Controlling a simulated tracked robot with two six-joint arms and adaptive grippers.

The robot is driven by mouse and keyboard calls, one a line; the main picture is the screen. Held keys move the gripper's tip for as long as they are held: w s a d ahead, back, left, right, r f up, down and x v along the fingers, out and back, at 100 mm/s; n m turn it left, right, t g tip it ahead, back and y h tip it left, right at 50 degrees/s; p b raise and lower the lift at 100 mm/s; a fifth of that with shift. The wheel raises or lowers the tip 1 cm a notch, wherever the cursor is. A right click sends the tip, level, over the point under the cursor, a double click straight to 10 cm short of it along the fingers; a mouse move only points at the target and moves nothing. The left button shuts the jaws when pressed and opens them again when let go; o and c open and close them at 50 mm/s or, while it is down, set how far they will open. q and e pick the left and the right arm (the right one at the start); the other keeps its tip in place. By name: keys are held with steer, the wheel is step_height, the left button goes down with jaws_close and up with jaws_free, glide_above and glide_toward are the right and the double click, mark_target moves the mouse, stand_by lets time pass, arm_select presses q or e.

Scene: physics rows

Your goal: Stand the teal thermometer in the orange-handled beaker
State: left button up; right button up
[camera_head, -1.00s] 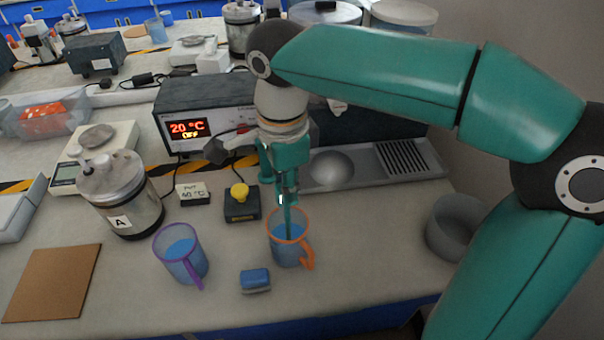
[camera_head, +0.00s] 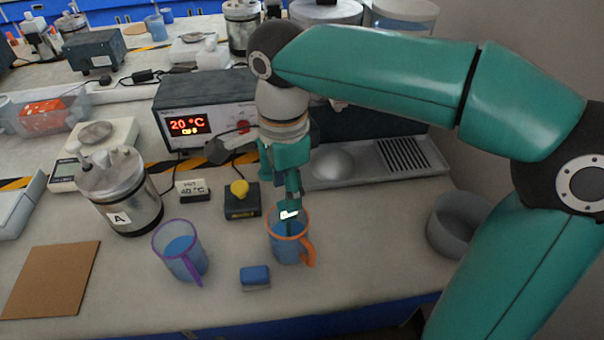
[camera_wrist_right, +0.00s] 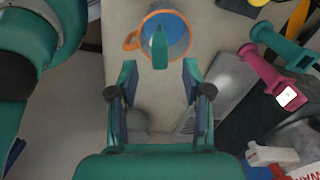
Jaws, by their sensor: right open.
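The orange-handled beaker (camera_head: 287,250), with an orange rim and blue contents, stands upright on the bench. The teal thermometer (camera_head: 290,215) is in it, its bright display at rim height and its lower part inside. It leans somewhat. In the right wrist view, the thermometer (camera_wrist_right: 160,47) shows end-on over the beaker's mouth (camera_wrist_right: 178,27). My right gripper (camera_head: 290,188) is just above the thermometer. In the wrist view, the gripper (camera_wrist_right: 159,72) has its fingers apart, with a gap on both sides of the thermometer. My left gripper is not in view.
A purple-handled beaker (camera_head: 181,252) stands left of the orange one, with a blue block (camera_head: 254,276) between them in front. A yellow-knobbed box (camera_head: 241,201) and a 20 °C instrument (camera_head: 205,112) are behind. A grey ring-shaped vessel (camera_head: 455,228) is right.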

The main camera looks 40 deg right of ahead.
steer(key=shift+r, duration=0.1)
step_height(320, 180, up, 12)
stand_by(0.5)
stand_by(0.8)
